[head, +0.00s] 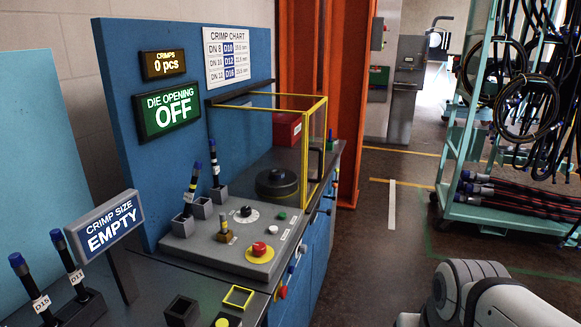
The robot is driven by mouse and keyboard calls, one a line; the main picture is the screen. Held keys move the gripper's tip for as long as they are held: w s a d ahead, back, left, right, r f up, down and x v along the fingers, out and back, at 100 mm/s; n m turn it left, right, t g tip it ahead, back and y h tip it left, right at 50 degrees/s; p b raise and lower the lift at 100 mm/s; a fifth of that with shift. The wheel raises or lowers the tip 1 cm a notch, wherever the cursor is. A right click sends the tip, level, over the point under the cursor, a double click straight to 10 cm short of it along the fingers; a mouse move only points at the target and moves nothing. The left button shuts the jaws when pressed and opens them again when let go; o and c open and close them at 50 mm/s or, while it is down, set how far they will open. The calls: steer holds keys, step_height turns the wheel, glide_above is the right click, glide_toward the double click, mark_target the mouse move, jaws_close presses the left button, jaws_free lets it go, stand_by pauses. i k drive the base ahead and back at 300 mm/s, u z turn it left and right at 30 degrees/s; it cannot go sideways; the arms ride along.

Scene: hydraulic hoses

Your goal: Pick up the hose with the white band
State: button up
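Two short black hose pieces with blue caps stand upright in grey holders on the crimping bench. The left one (194,180) leans slightly and has a pale, whitish band near its lower end. The right one (214,163) also shows a pale patch low on it, but it is too small to tell whether this is a white band. Two more blue-capped black rods, a left one (29,283) and a right one (68,259), stand in a black block at the lower left with white labels. My gripper is not in view; only part of my arm shows at lower right.
A turquoise rack (449,200) at right holds hanging black hoses (530,90) and several red-striped hoses (520,195) on its lower shelf. A yellow-framed guard (324,140) encloses the black die (277,186). A "CRIMP SIZE EMPTY" sign (105,225) rises at bench left. The floor between is clear.

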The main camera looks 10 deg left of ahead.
mark_target(212, 144)
steer(key=z, duration=0.9)
steer(key=i, duration=2.35)
steer(key=u, duration=1.7)
steer(key=k, duration=0.1)
steer(key=u, duration=1.85)
steer(key=i, duration=1)
